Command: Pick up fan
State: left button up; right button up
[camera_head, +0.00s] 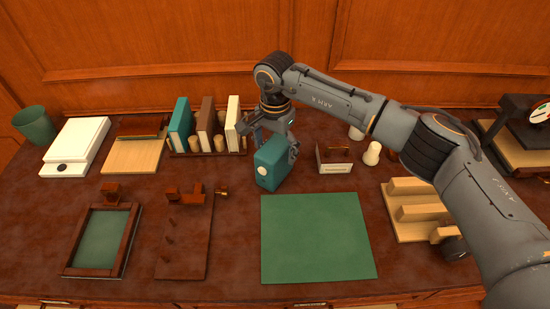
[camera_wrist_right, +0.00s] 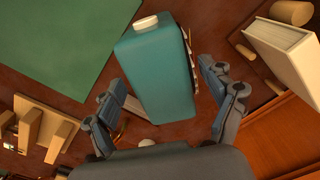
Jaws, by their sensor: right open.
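A teal box-shaped body with a white round disc (camera_head: 268,166), which seems to be the fan, stands on the brown desk behind the green mat (camera_head: 318,240). My right gripper (camera_head: 272,139) is above and behind it, its fingers apart at either side of it. In the right wrist view the teal body (camera_wrist_right: 160,70) lies between the two open fingers, with visible gaps beside it; whether they touch it lower down I cannot tell. A metal-edged face shows at its right side there. My left gripper is not in view.
A rack of upright books (camera_head: 206,122) stands close on the left, a small card holder (camera_head: 334,160) close on the right. A wooden stepped stand (camera_head: 412,212) is under my right arm. The green mat is bare. A wooden panel wall is behind.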

aim_at(275, 162)
jog(key=shift+w+f+p, duration=0.15)
jog(key=shift+f+p, duration=0.4)
jog(key=shift+f, duration=1.35)
jog(key=c, duration=1.4)
jog(key=shift+r, duration=0.1)
jog(key=shift+w+r+b, duration=0.1)
jog(key=shift+r+b, duration=0.5)
jog(key=shift+b, duration=0.05)
jog(key=shift+r+b, duration=0.55)
jog(key=shift+r, duration=0.1)
jog(key=s+r+b, duration=0.1)
jog(key=s+r, duration=0.1)
jog(key=r, duration=0.1)
jog(key=s+r+b, duration=0.1)
jog(key=s+r, duration=0.2)
jog(key=shift+s+r, duration=0.2)
jog(key=s+r, duration=0.1)
jog(key=s, duration=0.2)
jog(key=s+r+b, duration=0.1)
jog(key=s, duration=0.2)
jog(key=s+r+b, duration=0.1)
jog(key=s+r, duration=0.1)
jog(key=shift+s+a, duration=0.15)
jog(key=shift+s, duration=0.25)
